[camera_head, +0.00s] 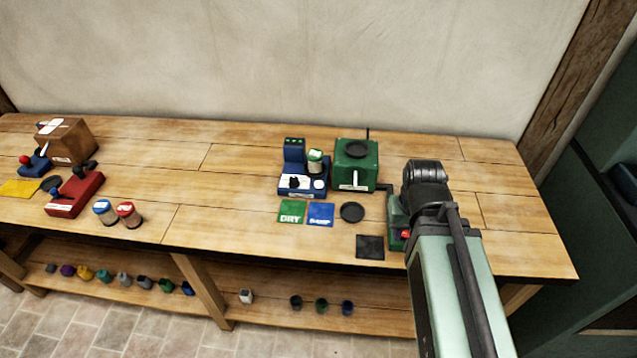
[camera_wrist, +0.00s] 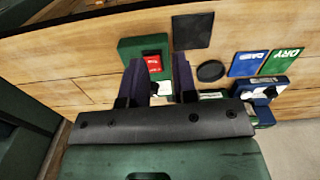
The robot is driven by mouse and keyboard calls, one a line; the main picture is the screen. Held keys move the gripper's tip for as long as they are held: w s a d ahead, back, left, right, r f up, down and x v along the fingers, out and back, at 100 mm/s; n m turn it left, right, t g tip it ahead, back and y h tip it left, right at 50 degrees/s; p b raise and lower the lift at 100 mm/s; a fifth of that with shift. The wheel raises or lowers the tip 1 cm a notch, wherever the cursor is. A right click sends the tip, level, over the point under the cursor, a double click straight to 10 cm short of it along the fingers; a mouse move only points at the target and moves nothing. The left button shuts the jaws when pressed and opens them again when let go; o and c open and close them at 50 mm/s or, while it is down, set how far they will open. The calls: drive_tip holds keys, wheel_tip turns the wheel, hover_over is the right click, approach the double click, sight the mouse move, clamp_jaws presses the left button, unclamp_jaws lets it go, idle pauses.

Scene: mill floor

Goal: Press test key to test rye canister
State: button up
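A blue tester (camera_head: 302,191) stands near the middle of the bench, with a black knob and a pale round key (camera_head: 319,184) on its front. A canister with a green lid (camera_head: 315,160) stands on it; its label is too small to read. Two more canisters, one blue-lidded (camera_head: 104,211) and one red-lidded (camera_head: 129,212), stand together at left. My gripper (camera_wrist: 159,62) is open and empty, its fingers apart, in the wrist view. It is right of the tester, by a green box with a red button (camera_wrist: 153,60). The wrist view shows the tester (camera_wrist: 262,92) only partly.
A green machine (camera_head: 355,165) with a black top stands right of the tester. In front lie green DRY (camera_head: 291,212) and blue (camera_head: 320,215) cards, a black disc (camera_head: 352,212) and a black square (camera_head: 370,247). A red device (camera_head: 75,194) stands at left. The bench between is clear.

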clamp_jaws()
idle(1.3)
